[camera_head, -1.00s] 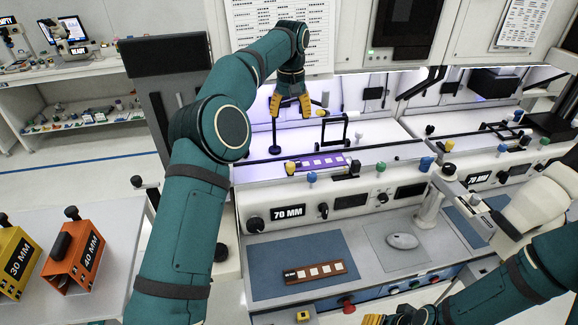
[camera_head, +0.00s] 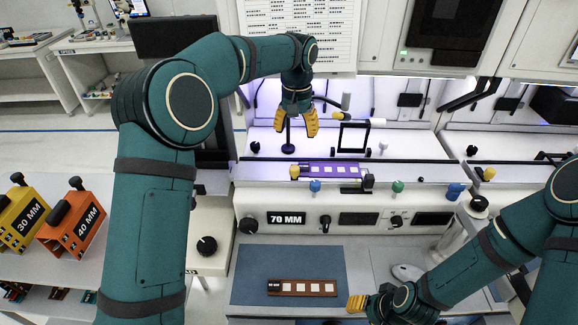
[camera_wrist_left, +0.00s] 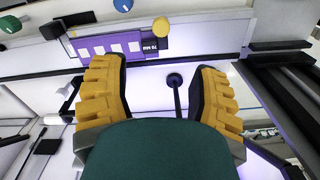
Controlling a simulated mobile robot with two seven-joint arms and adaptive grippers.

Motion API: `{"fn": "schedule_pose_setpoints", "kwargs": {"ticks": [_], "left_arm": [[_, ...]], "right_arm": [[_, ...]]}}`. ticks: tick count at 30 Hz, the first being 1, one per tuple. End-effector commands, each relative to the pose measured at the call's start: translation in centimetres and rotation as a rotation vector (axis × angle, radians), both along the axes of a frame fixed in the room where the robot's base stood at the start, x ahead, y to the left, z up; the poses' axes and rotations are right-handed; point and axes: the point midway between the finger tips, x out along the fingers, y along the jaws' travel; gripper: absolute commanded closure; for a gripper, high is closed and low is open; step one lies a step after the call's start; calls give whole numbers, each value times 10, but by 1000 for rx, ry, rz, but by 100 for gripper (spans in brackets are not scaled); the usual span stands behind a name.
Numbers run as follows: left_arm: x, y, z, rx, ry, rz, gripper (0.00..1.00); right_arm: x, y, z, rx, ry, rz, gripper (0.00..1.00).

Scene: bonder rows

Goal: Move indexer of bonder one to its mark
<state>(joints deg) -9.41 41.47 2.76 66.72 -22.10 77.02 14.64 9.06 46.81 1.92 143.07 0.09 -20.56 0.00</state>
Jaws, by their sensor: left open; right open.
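The bonder's work rail (camera_head: 420,183) runs across the bench under the lit bay. On it lies a purple strip (camera_head: 333,170) with pale squares and a yellow knob (camera_head: 295,172) at its left end. The strip (camera_wrist_left: 110,46) and yellow knob (camera_wrist_left: 162,25) also show in the left wrist view, the strip's label reading 70 MM. Which part is the indexer, and where its mark is, I cannot tell. My left gripper (camera_head: 297,124) is open and empty above and behind the strip. My right gripper (camera_head: 366,305) is low at the front, beside the blue mat.
Blue (camera_head: 315,186) and green (camera_head: 398,186) knobs line the front edge. A brown strip (camera_head: 302,287) lies on the blue mat (camera_head: 250,270). Orange (camera_head: 72,230) and yellow boxes stand left.

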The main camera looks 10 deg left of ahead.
Motion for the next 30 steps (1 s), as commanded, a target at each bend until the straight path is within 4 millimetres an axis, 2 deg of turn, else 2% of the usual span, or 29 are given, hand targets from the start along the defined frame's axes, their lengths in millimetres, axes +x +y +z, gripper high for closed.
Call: {"fn": "schedule_pose_setpoints", "kwargs": {"ticks": [8, 11, 24, 30], "left_arm": [[-3, -3, -11, -1, 2, -12, 39], [-4, -3, -25, 0, 4, -11, 39], [-4, -3, -108, 0, 4, -12, 39], [-4, -3, -132, -1, 2, -11, 39]], "right_arm": [[0, 0, -1, 0, 0, 0, 53], [0, 0, -2, 0, 0, 0, 53], [0, 0, -2, 0, 0, 0, 53], [0, 0, -2, 0, 0, 0, 53]]}}
